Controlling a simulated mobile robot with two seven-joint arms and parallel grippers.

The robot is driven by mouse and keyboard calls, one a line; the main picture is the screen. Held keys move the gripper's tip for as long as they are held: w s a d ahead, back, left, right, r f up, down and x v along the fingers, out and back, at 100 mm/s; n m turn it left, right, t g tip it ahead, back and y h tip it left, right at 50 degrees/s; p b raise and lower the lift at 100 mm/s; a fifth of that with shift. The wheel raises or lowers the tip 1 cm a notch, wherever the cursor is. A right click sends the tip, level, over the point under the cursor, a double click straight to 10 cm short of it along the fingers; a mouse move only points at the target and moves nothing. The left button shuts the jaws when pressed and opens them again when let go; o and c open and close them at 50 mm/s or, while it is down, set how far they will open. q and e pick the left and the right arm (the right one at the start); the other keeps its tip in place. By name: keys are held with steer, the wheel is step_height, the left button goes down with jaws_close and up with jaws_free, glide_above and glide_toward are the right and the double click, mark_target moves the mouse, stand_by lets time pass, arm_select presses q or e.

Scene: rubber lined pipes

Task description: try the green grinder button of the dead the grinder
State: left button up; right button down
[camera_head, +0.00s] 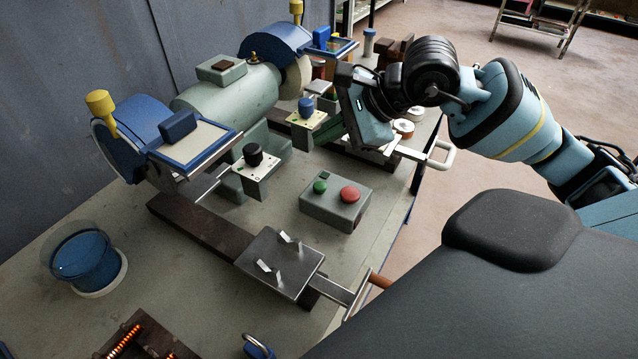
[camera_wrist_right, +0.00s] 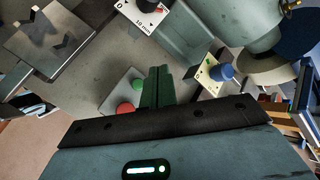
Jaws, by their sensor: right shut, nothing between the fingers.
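The grinder (camera_head: 225,88) stands on the bench, with a grey-green motor body and blue wheel guards. In front of it sits a grey button box (camera_head: 330,213) with a green button (camera_head: 320,187) and a red button (camera_head: 349,194). My right gripper (camera_head: 330,131) is shut and empty, above and behind the box, apart from it. In the right wrist view the shut fingers (camera_wrist_right: 157,86) partly cover the box, with the green button (camera_wrist_right: 137,85) and red button (camera_wrist_right: 125,110) just left of them. My left gripper is not in view.
A tool rest plate (camera_head: 280,262) with metal clips lies left of the box. Knobbed rests (camera_head: 253,156) stand near the wheels. A blue cup (camera_head: 82,256) is at the left. Glowing coils (camera_head: 124,341) show at the front. Bare bench lies around the box.

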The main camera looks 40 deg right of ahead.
mark_target(326, 186)
step_height(326, 186, down, 8)
steer(key=b, duration=0.4)
steer(key=shift+b, duration=0.4)
steer(key=shift+f+b, duration=0.25)
steer(key=shift+b, duration=0.1)
steer(key=shift+r, duration=0.1)
stand_by(1.0)
